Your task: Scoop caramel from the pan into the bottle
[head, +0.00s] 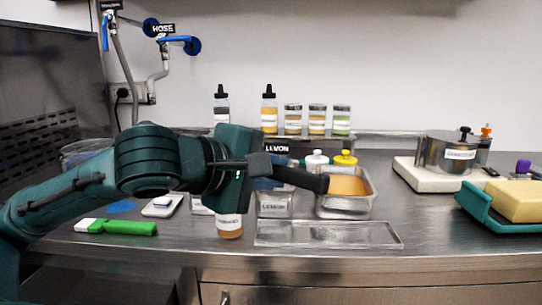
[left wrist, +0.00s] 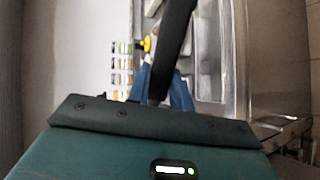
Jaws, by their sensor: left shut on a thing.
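A metal pan (head: 368,204) with tan-orange caramel (head: 346,186) stands on the steel counter. My left gripper (head: 312,181) reaches in from the left, its dark fingers ending at the pan's left edge, above counter level. Dark-capped squeeze bottles (head: 269,112) stand on the back shelf. My right gripper is not in view.
A clear flat tray (head: 325,234) lies in front of the pan. LEMON containers (head: 274,205) stand left of it. White-capped and yellow-capped bottles (head: 345,159) stand behind. A metal pot (head: 446,153) on a white base and a teal tray (head: 487,214) are right. A green-handled tool (head: 128,228) lies left.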

